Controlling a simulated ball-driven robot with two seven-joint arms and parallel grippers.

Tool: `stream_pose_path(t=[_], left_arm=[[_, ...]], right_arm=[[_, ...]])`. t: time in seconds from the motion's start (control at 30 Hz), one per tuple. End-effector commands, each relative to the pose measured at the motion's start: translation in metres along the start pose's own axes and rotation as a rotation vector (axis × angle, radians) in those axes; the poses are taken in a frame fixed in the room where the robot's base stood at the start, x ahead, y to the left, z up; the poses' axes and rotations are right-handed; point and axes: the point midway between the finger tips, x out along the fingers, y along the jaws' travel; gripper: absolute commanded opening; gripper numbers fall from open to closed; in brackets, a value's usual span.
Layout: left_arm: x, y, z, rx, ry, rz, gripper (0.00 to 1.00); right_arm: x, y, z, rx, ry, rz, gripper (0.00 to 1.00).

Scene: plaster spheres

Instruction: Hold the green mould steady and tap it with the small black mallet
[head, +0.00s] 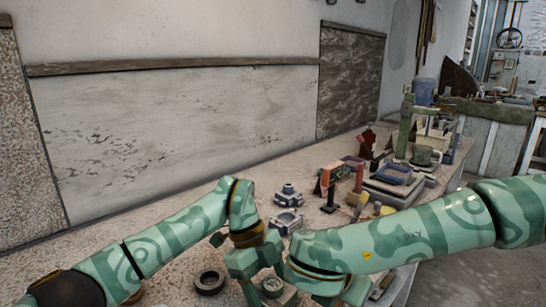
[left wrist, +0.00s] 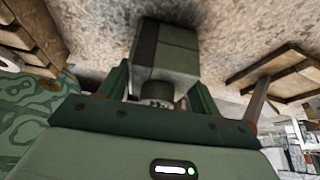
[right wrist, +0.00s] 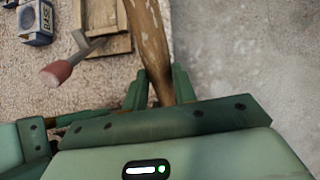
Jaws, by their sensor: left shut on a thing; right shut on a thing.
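My left gripper (left wrist: 160,80) is shut on the green mould (left wrist: 172,38), a blocky piece with a dark strip down one side and a grey round part between the fingers. In the head view this gripper is low in the middle, partly covered by my right arm. My right gripper (right wrist: 160,78) is shut on a worn brown wooden handle (right wrist: 148,35), which looks like the mallet's. The mallet's head is out of the right wrist view, and I cannot make it out in the head view. I cannot tell whether mallet and mould touch.
A dark ring (head: 209,283) lies left of my left gripper. Grey-blue moulds (head: 288,222) stand behind it. Toward the right are an orange-framed piece (head: 331,175), a blue-topped box (head: 394,174) and a mug (head: 424,156). The right wrist view shows a red-handled tool (right wrist: 62,70) beside a wooden frame (right wrist: 105,45).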

Motion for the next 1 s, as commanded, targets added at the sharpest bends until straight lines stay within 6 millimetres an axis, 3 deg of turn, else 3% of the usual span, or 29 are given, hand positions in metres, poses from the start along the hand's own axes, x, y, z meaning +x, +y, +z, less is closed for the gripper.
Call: stream_pose_path(t=[0.23,0.37,0.63,1.0], left_arm=[[-0.001,0.0,-0.001,0.001,0.001,-0.001,0.44],[-0.001,0.0,-0.001,0.001,0.001,-0.001,0.44],[-0.001,0.0,-0.001,0.001,0.001,-0.001,0.44],[-0.001,0.0,-0.001,0.001,0.001,-0.001,0.44]], right_arm=[[0.0,0.047,-0.001,0.001,-0.001,0.002,0.01],[0.001,0.04,0.001,0.0,0.0,0.001,0.0],[-0.002,0.003,0.002,0.0,-0.001,0.001,0.0],[-0.002,-0.001,0.001,0.0,-0.001,0.001,0.0]])
